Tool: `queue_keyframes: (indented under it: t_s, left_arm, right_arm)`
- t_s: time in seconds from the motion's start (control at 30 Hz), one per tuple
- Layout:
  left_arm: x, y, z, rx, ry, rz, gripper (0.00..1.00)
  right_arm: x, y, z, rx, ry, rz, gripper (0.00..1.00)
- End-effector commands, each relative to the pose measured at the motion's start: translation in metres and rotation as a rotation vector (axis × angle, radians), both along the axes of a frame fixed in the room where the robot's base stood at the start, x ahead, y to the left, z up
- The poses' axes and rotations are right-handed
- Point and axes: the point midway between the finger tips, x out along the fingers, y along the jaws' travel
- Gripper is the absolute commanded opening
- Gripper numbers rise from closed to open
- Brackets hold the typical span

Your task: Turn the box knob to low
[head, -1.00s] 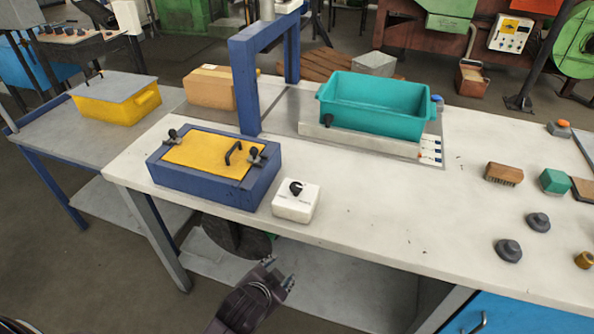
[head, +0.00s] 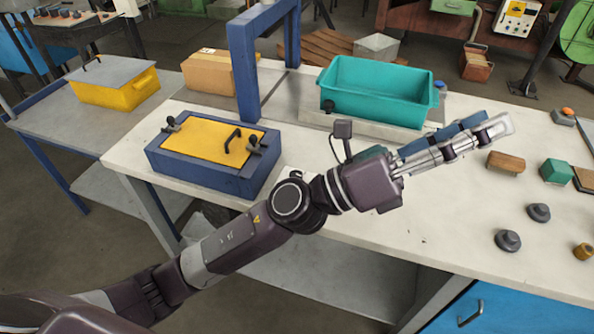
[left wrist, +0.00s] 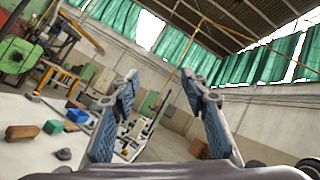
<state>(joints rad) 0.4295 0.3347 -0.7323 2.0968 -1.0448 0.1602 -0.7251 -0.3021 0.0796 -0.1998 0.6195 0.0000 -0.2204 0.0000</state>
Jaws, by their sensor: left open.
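The small white box (head: 286,173) with the black knob is almost wholly hidden behind my left arm's wrist in the head view. Only a sliver of its back edge shows, so the knob's setting cannot be read. My left gripper (head: 488,126) reaches to the right over the white table, past the white box, pointing at the right side of the bench. In the left wrist view the left gripper (left wrist: 163,88) has its two fingers wide apart with nothing between them. My right gripper is not in view.
A blue box with a yellow lid (head: 213,153) stands left of my wrist. A teal crate (head: 375,95) stands behind my forearm, near the blue frame (head: 246,70). A brush (head: 506,162), a green block (head: 556,171) and dark knobs (head: 508,240) lie to the right.

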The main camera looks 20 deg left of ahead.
Motion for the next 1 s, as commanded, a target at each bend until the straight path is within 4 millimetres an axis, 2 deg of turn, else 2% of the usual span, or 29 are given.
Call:
queue_keyframes:
  t_s: [0.03, 0.1, 0.17, 0.27, 0.33, 0.37, 0.43, 0.47, 0.5, 0.57, 0.6, 0.7, 0.8, 0.9, 1.0]
  left_arm:
    - [-0.02, -0.022, -0.006, 0.121, -0.154, -0.046, 0.41]
    - [-0.048, -0.047, -0.028, 0.298, -0.373, -0.115, 0.41]
    - [-0.065, -0.061, -0.057, 0.454, -0.553, -0.174, 0.41]
    - [-0.076, -0.065, -0.117, 0.725, -0.839, -0.278, 0.41]
    - [-0.07, -0.052, -0.16, 0.922, -1.022, -0.355, 0.41]
    - [-0.064, -0.043, -0.179, 1.01, -1.094, -0.391, 0.41]
    - [-0.043, -0.012, -0.217, 1.22, -1.247, -0.479, 0.41]
    - [-0.031, 0.005, -0.23, 1.312, -1.305, -0.519, 0.41]
    - [-0.013, 0.03, -0.245, 1.439, -1.373, -0.575, 0.41]
    - [0.014, 0.073, -0.258, 1.625, -1.452, -0.663, 0.41]
    - [0.033, 0.102, -0.262, 1.745, -1.487, -0.72, 0.41]
    - [0.07, 0.17, -0.255, 2.007, -1.519, -0.857, 0.41]
    - [0.093, 0.221, -0.24, 2.194, -1.502, -0.961, 0.41]
    - [0.104, 0.25, -0.227, 2.298, -1.475, -1.025, 0.41]
    - [0.107, 0.261, -0.226, 2.335, -1.46, -1.051, 0.41]
  right_arm:
    - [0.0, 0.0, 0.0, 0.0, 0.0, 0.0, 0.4]
    - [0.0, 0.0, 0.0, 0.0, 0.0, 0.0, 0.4]
    - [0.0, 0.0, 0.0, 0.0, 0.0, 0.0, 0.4]
    - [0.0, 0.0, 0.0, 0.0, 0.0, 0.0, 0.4]
    - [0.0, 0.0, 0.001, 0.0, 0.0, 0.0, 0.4]
    - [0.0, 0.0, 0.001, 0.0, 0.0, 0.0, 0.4]
    - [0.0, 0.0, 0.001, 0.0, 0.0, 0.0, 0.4]
    - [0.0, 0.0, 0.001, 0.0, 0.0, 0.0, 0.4]
    - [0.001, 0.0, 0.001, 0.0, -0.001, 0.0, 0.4]
    - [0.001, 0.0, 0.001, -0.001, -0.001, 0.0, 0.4]
    - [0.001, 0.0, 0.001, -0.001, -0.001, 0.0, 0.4]
    - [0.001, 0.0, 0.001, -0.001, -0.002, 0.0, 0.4]
    - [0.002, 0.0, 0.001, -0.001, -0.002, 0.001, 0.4]
    - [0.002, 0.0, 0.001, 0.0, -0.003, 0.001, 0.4]
    - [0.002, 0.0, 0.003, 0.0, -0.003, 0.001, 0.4]
